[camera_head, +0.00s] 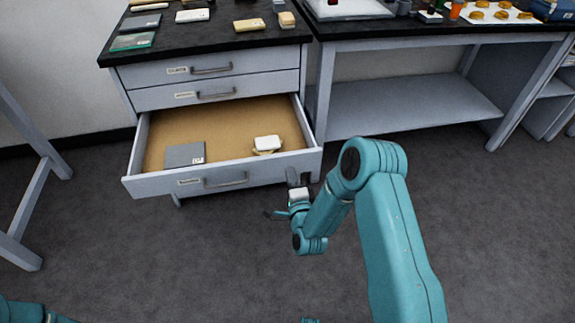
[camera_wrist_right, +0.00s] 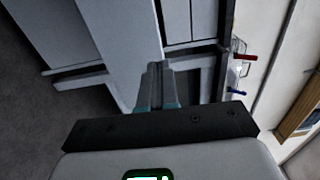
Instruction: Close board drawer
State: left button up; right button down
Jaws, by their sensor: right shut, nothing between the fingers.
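The board drawer (camera_head: 215,182) is the lowest drawer of the grey cabinet and is pulled well out, with a tan bottom showing. A metal bar handle (camera_head: 226,182) is on its front. Inside lie a grey flat board (camera_head: 185,155) and a white block on a pale piece (camera_head: 267,143). My right gripper (camera_head: 293,178) is at the right end of the drawer front, close to it; I cannot tell whether it touches. In the right wrist view its fingers (camera_wrist_right: 156,80) are together and empty, in front of pale grey panels. My left gripper is out of view.
Two upper drawers (camera_head: 205,68) are shut. The black cabinet top (camera_head: 215,35) carries several boards and blocks. A grey table (camera_head: 410,100) with a low shelf stands to the right, and a frame (camera_head: 45,185) at the left. The floor before the drawer is clear.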

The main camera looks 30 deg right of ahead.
aim_at(286, 157)
jog(key=x, duration=0.5)
jog(key=shift+a, duration=0.1)
jog(key=shift+b, duration=0.35)
